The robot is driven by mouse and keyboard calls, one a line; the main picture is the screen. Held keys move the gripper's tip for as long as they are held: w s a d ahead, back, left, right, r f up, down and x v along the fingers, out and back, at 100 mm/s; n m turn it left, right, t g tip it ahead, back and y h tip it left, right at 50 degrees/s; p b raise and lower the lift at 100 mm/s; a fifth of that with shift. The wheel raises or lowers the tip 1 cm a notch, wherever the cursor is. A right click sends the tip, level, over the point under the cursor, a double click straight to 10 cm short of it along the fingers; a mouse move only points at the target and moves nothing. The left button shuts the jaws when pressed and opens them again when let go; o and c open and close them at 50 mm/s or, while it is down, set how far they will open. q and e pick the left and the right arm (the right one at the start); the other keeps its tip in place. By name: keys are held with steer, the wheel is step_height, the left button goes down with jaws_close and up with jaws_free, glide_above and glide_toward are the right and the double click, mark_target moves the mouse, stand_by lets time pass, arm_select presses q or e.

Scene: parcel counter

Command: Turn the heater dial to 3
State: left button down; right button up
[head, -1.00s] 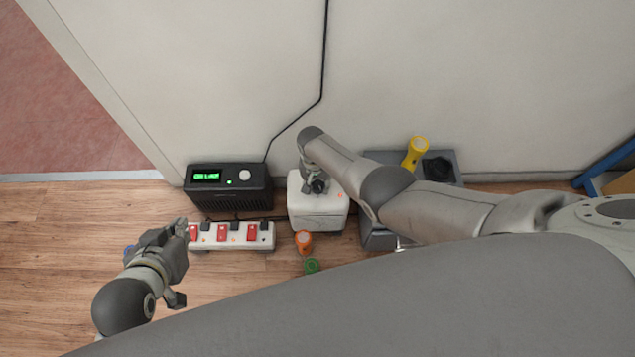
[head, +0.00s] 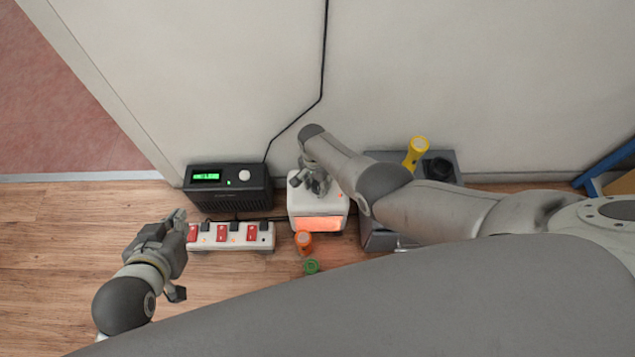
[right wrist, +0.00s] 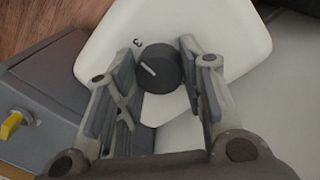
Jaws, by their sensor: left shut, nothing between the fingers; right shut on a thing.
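The heater (head: 318,224) is a small white box on the floor against the wall, with its front panel glowing orange. Its dark round dial (right wrist: 160,72) shows in the right wrist view. The dial's white pointer line points up and left, roughly towards the printed 3. My right gripper (right wrist: 160,68) is over the heater top, its fingers shut on the dial from both sides; in the head view it hides the dial. My left gripper (head: 181,217) is shut and empty, beside the left end of the power strip.
A power strip (head: 230,246) with red switches lies left of the heater, below a black box with a green display (head: 228,187). An orange object (head: 304,241) and green ring (head: 311,266) lie in front.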

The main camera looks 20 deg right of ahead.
mark_target(316, 184)
steer(key=o, duration=1)
steer(key=shift+r, duration=0.1)
steer(key=shift+w+a+r, duration=0.15)
steer(key=shift+r, duration=2.8)
steer(key=shift+w+a+r, duration=0.1)
steer(key=shift+w+r, duration=0.05)
steer(key=shift+r, duration=2.8)
